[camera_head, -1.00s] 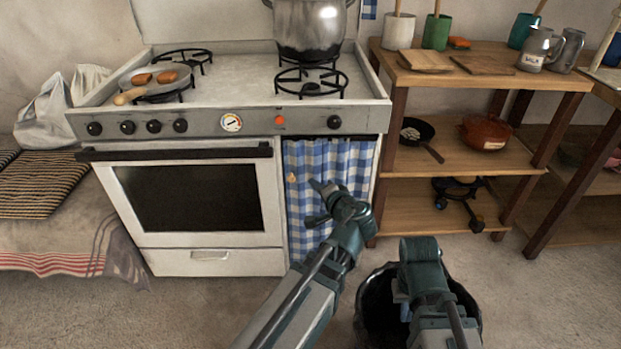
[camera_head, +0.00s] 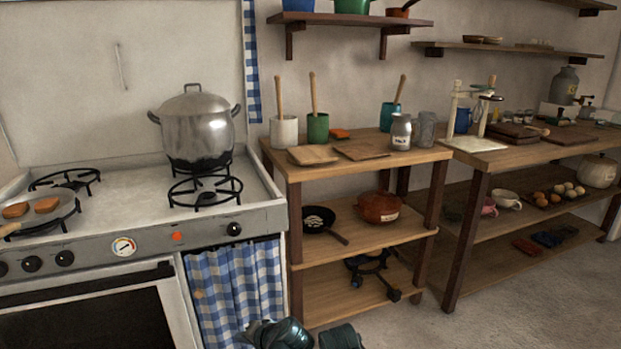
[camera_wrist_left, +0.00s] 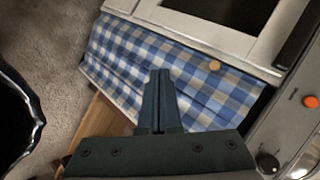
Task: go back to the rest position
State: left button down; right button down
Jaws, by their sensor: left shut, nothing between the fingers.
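My left gripper (camera_wrist_left: 159,75) shows in the left wrist view. Its two fingers lie together, with nothing between them. They point towards a blue and white checked curtain (camera_wrist_left: 195,75) beneath the stove; I cannot tell the exact gap. In the head view, only a dark part of my left arm shows at the bottom edge, in front of the curtain (camera_head: 235,290). Another dark part of my own body shows just right of it. My right gripper cannot be made out in either view.
The stove (camera_head: 255,215) stands at the left with a large pot (camera_head: 195,125) and a pan (camera_head: 40,212). A wooden shelf unit (camera_head: 345,270) stands right of it, then a longer table (camera_head: 520,155). Bare floor (camera_head: 500,315) lies in front. A dark container (camera_wrist_left: 15,120) is at the wrist view's left edge.

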pick_arm(q)
jog(key=s+d+f+g+h+p, duration=0.1)
jog(key=s+d+f+g+h, duration=0.6)
jog(key=s+d, duration=0.55)
notch_tip(320, 180, up, 36)
jog(key=p, duration=3.5)
jog(key=shift+w+f+p, duration=0.2)
jog(key=shift+w+p, duration=0.05)
jog(key=shift+p, duration=0.05)
